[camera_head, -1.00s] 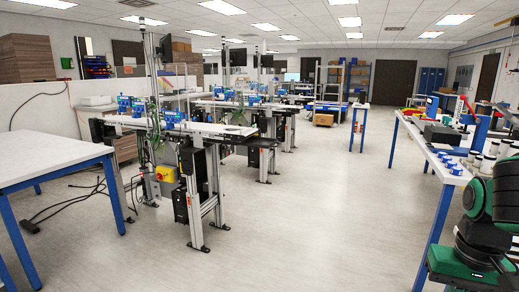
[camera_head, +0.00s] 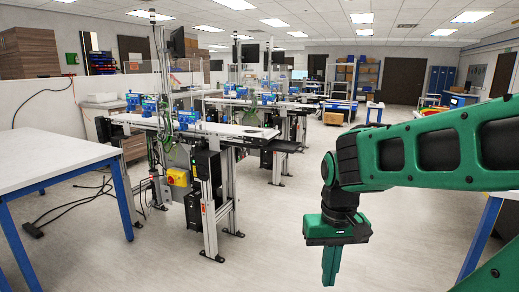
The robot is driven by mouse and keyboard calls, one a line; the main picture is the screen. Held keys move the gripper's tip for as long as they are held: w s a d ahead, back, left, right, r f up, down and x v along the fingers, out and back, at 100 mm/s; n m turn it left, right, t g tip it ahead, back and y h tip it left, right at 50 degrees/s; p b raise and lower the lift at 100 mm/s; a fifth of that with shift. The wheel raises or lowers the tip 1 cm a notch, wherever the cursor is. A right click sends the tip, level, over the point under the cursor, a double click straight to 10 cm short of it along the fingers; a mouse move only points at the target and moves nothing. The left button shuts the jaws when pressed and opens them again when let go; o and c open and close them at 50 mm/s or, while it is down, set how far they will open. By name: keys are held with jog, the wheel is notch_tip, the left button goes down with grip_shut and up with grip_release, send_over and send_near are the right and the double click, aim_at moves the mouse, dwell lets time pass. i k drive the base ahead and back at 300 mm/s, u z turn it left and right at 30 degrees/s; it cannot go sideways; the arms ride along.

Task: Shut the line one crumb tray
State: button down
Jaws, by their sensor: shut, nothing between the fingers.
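The nearest belt conveyor (camera_head: 196,127) stands left of centre on grey metal legs. More conveyors stand behind it, and no label shows which is line one. I cannot make out a crumb tray for certain. A dark flat slab (camera_head: 286,146) juts out near the right end of the nearest conveyor, and I cannot tell what it is. My gripper (camera_head: 331,268) hangs at the lower right, pointing down over open floor, with its green fingers together and empty. It is to the right of the conveyor and well apart from it.
A white table with blue legs (camera_head: 48,155) stands at the left. Black cables (camera_head: 85,205) lie on the floor between it and the conveyor. A yellow box with a red knob (camera_head: 178,177) hangs under the conveyor. My arm hides most of the right-hand bench. The centre floor is clear.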

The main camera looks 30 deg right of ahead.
aim_at(278, 145)
jog(key=z, duration=0.2)
jog(key=i, duration=0.95)
jog(key=z, duration=0.9)
jog(key=i, duration=0.4)
jog(key=z, duration=0.25)
